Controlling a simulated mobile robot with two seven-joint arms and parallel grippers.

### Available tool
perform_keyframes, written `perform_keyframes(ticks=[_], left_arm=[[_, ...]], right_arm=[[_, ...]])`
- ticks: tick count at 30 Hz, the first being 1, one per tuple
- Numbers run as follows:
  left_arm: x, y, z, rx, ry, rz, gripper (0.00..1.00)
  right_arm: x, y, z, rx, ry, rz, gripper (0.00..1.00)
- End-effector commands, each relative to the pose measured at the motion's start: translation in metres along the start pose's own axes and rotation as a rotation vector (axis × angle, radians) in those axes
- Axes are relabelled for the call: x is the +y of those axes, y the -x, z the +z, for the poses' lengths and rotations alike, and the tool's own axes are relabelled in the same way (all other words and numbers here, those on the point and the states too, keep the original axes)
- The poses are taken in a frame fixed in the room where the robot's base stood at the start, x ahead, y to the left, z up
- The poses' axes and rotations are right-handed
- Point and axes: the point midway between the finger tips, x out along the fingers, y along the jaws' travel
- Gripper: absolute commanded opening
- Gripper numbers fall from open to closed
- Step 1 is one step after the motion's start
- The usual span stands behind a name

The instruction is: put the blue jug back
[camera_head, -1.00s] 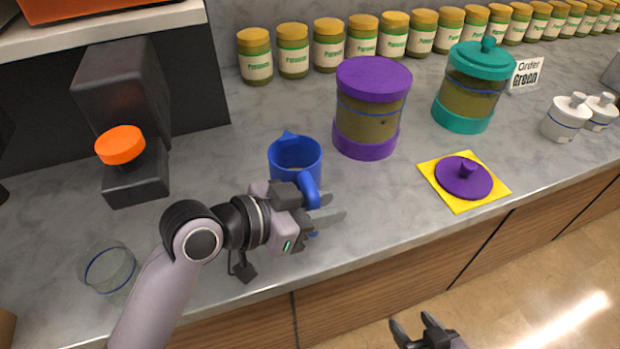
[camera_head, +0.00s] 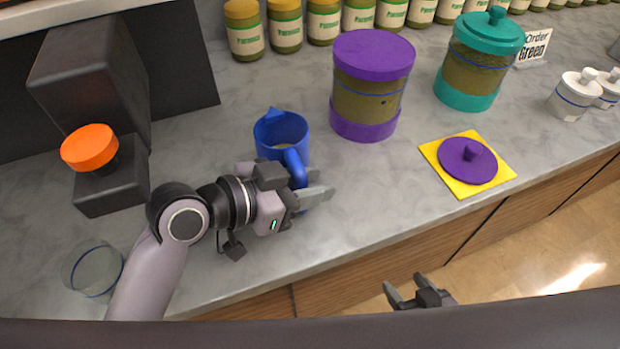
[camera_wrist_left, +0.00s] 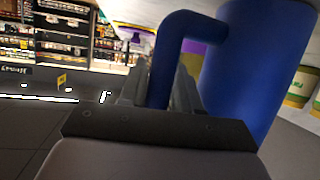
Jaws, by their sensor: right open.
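The blue jug (camera_head: 282,138) is upright at the middle of the grey counter, left of the purple-lidded container. Its handle points toward the front right. My left gripper (camera_head: 312,197) is at the handle, its fingers closed around it. In the left wrist view, the jug (camera_wrist_left: 250,70) fills the right side and its handle passes between the fingers (camera_wrist_left: 165,90). Whether the jug's base touches the counter is hard to tell. My right gripper (camera_head: 407,290) is open and empty, in front of the counter edge and below the counter top.
A purple-lidded container (camera_head: 370,85) and a teal one (camera_head: 478,60) stand behind. A purple lid (camera_head: 467,160) lies on a yellow mat (camera_head: 500,180). Counter between jug and mat is clear.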

Motion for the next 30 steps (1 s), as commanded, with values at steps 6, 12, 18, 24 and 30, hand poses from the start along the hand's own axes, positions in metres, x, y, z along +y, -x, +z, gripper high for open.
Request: perform_keyframes(ticks=[6, 12, 18, 24, 30], left_arm=[[0.0, 0.0, -0.001, 0.001, 0.0, 0.0, 0.53], [0.0, 0.0, -0.001, 0.001, 0.0, 0.0, 0.53], [0.0, 0.0, 0.0, 0.002, 0.002, 0.0, 0.53], [-0.001, 0.016, 0.003, 0.001, -0.004, -0.004, 0.53], [0.0, 0.054, 0.005, -0.002, -0.005, -0.002, 0.53]], right_arm=[[0.0, 0.0, 0.0, 0.0, 0.0, 0.0, 0.61], [0.0, 0.0, 0.0, -0.001, 0.0, 0.0, 0.61], [0.0, 0.0, 0.0, 0.0, 0.0, 0.0, 0.61], [0.0, -0.001, 0.001, 0.0, 0.0, 0.0, 0.61], [0.0, -0.004, 0.005, 0.0, 0.0, 0.0, 0.61]])
